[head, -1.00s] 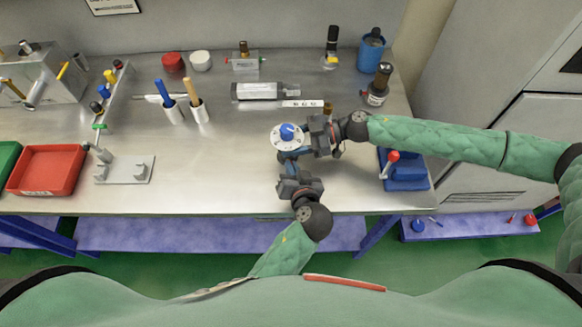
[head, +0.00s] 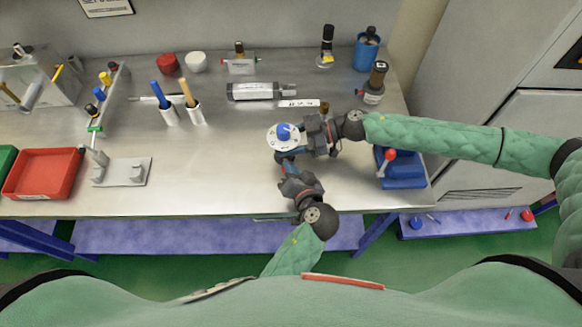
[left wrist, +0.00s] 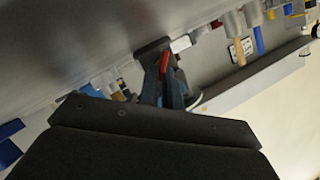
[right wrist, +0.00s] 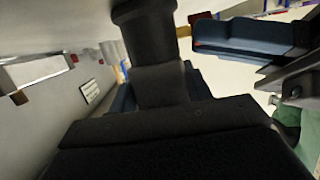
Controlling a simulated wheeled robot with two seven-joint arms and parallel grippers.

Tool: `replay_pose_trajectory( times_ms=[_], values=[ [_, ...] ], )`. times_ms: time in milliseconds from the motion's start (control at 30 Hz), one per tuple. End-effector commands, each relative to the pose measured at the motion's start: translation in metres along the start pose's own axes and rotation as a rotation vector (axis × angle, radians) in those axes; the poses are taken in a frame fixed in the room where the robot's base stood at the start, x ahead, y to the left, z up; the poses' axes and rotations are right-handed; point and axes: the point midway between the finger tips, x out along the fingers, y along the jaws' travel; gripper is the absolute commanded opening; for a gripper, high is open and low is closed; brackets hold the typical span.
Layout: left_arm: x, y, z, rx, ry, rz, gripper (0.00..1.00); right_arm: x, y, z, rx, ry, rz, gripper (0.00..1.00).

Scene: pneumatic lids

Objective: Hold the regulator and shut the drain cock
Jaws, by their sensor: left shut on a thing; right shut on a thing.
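The regulator (head: 284,134) shows in the head view as a white disc with a blue knob on top, above the bench. My right gripper (head: 304,136) is shut on it from the right. My left gripper (head: 287,158) is just below the disc, shut on the drain cock. A red part of the drain cock (left wrist: 168,63) shows at the left fingers in the left wrist view. In the right wrist view a brass and red piece (right wrist: 188,27) sits at the tip of the left gripper (right wrist: 240,38). In the head view the drain cock is hidden, and its lever angle is unclear.
A blue block with a red-knobbed lever (head: 403,168) stands right of the grippers. A grey cylinder (head: 262,91) and a label strip (head: 299,104) lie behind. A grey fixture plate (head: 121,172) and red tray (head: 43,172) are left. The front middle bench is clear.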

Motion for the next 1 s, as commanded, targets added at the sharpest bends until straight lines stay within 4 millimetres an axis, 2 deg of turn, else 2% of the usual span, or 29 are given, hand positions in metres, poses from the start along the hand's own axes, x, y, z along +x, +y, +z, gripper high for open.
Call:
replay_pose_trajectory(
  times_ms=[33, 100, 133, 533, 1000],
  values=[
    [-0.0002, 0.0003, 0.0002, 0.000, 0.000, 0.000, 0.12, -0.0005, 0.0003, 0.0018, 0.001, -0.002, 0.002, 0.29],
    [-0.0002, 0.0003, 0.0001, 0.000, 0.000, 0.001, 0.26, -0.0004, 0.0003, 0.0018, 0.001, -0.002, 0.002, 0.29],
    [-0.0002, 0.0003, 0.0002, 0.000, 0.000, 0.001, 0.28, -0.0004, 0.0003, 0.0018, 0.001, -0.002, 0.002, 0.29],
    [0.0003, -0.0009, 0.0002, -0.038, 0.002, 0.016, 0.28, -0.0005, 0.0003, 0.0016, 0.001, -0.002, 0.001, 0.29],
    [0.0013, -0.0090, 0.0025, -0.427, 0.004, 0.179, 0.28, -0.0003, 0.0002, 0.0014, 0.001, -0.001, 0.001, 0.29]
  ],
)
